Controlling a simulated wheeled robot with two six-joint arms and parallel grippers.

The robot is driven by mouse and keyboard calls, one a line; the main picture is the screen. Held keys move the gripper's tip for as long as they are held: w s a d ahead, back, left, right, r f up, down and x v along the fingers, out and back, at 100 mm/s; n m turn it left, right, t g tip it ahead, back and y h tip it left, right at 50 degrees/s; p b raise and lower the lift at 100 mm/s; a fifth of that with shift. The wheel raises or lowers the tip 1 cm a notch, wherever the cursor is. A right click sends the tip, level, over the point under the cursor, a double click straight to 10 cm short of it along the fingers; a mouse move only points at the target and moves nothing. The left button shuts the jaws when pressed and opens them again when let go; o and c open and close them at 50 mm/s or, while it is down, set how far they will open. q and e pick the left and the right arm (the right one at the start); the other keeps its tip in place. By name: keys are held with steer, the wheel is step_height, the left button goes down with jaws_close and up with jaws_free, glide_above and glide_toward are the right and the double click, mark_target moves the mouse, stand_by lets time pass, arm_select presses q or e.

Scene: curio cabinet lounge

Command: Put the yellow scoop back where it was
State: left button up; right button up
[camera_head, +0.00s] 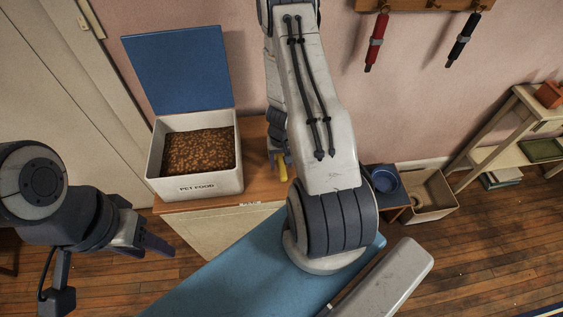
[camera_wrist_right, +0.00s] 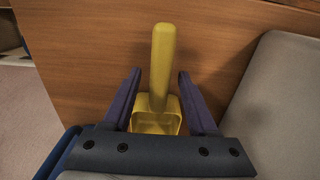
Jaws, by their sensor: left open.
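The yellow scoop (camera_head: 282,168) is on the wooden cabinet top, right of the pet food bin (camera_head: 196,184), partly hidden by my right arm. In the right wrist view the scoop (camera_wrist_right: 162,75) shows its handle and part of its bowl against the wood. My right gripper (camera_wrist_right: 159,82) is open, with one finger on each side of the scoop and a visible gap on both sides. In the head view my right gripper is mostly hidden by its arm. My left gripper (camera_head: 150,246) is open and empty, in front of the cabinet at the left.
The bin's blue lid (camera_head: 178,62) stands open, with brown kibble (camera_head: 200,151) inside. A blue bowl (camera_head: 386,181) and a beige box (camera_head: 428,196) stand right of the cabinet. Red (camera_head: 377,42) and black (camera_head: 463,40) tools hang on the wall. Wooden floor lies in front.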

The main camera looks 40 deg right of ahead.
steer(key=shift+r, duration=0.15)
step_height(320, 180, up, 12)
steer(key=p, duration=1.2)
steer(key=w+a+r+n+y, duration=0.1)
steer(key=w+a+r+n, duration=0.15)
steer(key=a+r, duration=0.6)
steer(key=w+a+r+n+y, duration=0.1)
steer(key=w+a+r+n, duration=0.15)
steer(key=a+r, duration=0.65)
steer(key=s+a+r+n, duration=0.5)
steer(key=s+a+r, duration=0.5)
steer(key=s+a, duration=0.15)
steer(key=s+r+n+h, duration=0.1)
steer(key=s+r+n, duration=0.2)
steer(key=s, duration=0.6)
steer(key=shift+s+a+r+n, duration=0.25)
steer(key=shift+a+r+n, duration=0.15)
steer(key=shift+r, duration=0.35)
